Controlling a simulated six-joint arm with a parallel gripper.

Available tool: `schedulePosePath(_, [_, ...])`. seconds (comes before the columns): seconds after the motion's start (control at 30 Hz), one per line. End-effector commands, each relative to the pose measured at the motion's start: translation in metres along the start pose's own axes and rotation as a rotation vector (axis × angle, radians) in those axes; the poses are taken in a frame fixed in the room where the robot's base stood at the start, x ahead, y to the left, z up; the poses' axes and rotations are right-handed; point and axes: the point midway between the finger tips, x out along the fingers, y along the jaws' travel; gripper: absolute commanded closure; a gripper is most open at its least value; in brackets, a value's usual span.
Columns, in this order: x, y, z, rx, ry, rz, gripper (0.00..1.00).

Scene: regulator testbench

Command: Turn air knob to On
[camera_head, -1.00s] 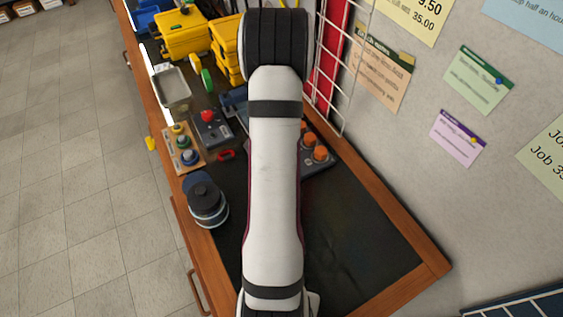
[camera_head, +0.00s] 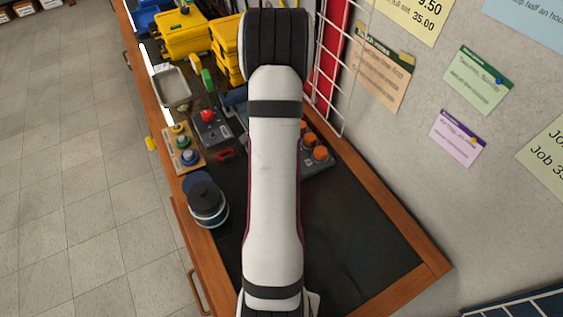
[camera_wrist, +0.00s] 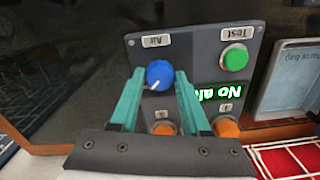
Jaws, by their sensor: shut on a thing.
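The air knob (camera_wrist: 159,74) is a blue dial on a dark grey panel (camera_wrist: 200,52) in the wrist view, below an upside-down "Air" label. Its white pointer mark faces the lower left of that picture. My gripper (camera_wrist: 160,82) has two teal fingers, one on each side of the knob, and is shut on it. A green "Test" button (camera_wrist: 235,58) and a green lit display reading "No air" (camera_wrist: 219,90) are to the right. In the head view my arm covers the gripper and knob.
Orange knobs (camera_wrist: 226,127) sit close beside my fingers on the same panel.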

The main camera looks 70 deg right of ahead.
Motion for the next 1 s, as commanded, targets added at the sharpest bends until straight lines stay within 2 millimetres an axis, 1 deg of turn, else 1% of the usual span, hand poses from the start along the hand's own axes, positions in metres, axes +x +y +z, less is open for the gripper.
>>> schedulePosePath(0.07, [0.0,0.0,0.0,0.002,-0.001,0.0,1.0])
schedulePosePath(0.1, [0.0,0.0,0.0,0.002,0.0,0.0,0.46])
schedulePosePath(0.23, [0.0,0.0,0.0,0.001,0.0,0.0,0.23])
schedulePosePath(0.5, [-0.001,0.0,0.0,0.0,0.0,0.0,0.23])
schedulePosePath(0.57, [-0.004,-0.001,0.0,0.0,0.0,-0.002,0.23])
schedulePosePath(0.63, [-0.014,-0.001,0.0,0.0,0.001,-0.003,0.23])
schedulePosePath(0.73, [-0.04,-0.002,-0.001,0.0,0.002,-0.007,0.23])
schedulePosePath(0.9, [-0.097,-0.002,-0.001,0.001,0.002,-0.007,0.23])
schedulePosePath(1.0, [-0.125,-0.001,-0.001,0.001,0.002,-0.006,0.23])
